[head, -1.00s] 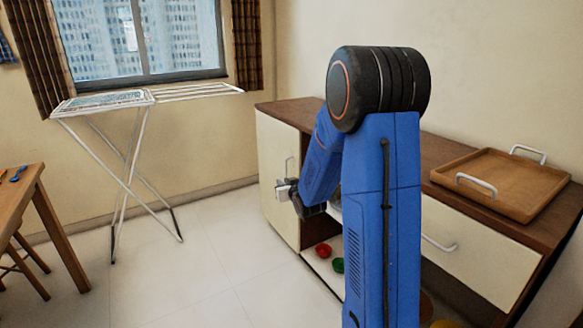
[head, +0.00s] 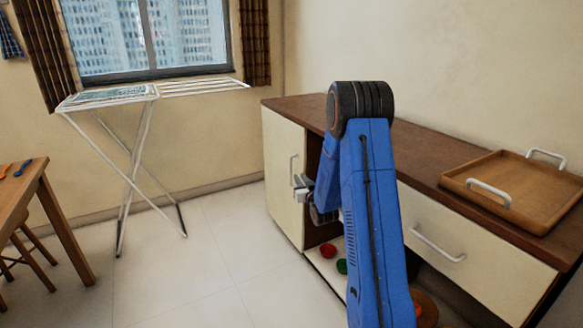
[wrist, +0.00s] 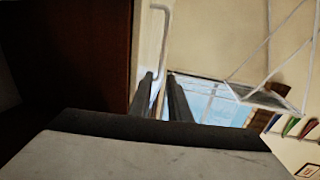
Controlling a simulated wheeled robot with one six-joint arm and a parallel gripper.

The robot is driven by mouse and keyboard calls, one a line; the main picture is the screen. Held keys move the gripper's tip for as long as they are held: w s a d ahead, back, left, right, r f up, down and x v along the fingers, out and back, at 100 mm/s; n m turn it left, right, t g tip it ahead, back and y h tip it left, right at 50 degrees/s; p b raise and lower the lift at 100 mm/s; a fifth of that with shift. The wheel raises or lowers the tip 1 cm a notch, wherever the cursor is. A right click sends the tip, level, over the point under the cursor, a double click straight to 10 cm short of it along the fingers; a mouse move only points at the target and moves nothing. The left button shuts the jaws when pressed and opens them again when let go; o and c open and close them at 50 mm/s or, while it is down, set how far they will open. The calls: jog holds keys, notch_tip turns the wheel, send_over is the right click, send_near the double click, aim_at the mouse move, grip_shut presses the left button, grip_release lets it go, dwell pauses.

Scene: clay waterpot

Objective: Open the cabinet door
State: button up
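The cabinet door (head: 283,180) is a cream panel at the left end of the brown-topped cabinet, and it looks closed. Its upright handle (head: 292,168) is a pale bar. My gripper (head: 299,187) is beside the handle's lower part in the head view. In the wrist view, the gripper's two dark fingers (wrist: 160,77) are spread with a gap between them. The handle (wrist: 165,35) runs down toward that gap, beside the cream door (wrist: 147,40). I cannot tell whether the fingers touch it. My arm hides part of the cabinet.
A drawer with a white handle (head: 438,247) is right of my arm. A wooden tray (head: 515,187) sits on the countertop. Red (head: 328,250) and green (head: 342,266) items lie on the low shelf. A drying rack (head: 130,165) stands left; the floor between is clear.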

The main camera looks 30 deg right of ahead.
aim_at(291, 166)
jog(key=w, duration=0.4)
jog(key=w+d, duration=0.1)
jog(key=w, duration=0.3)
jog(key=w+d, duration=0.1)
jog(key=w, duration=0.4)
grip_shut()
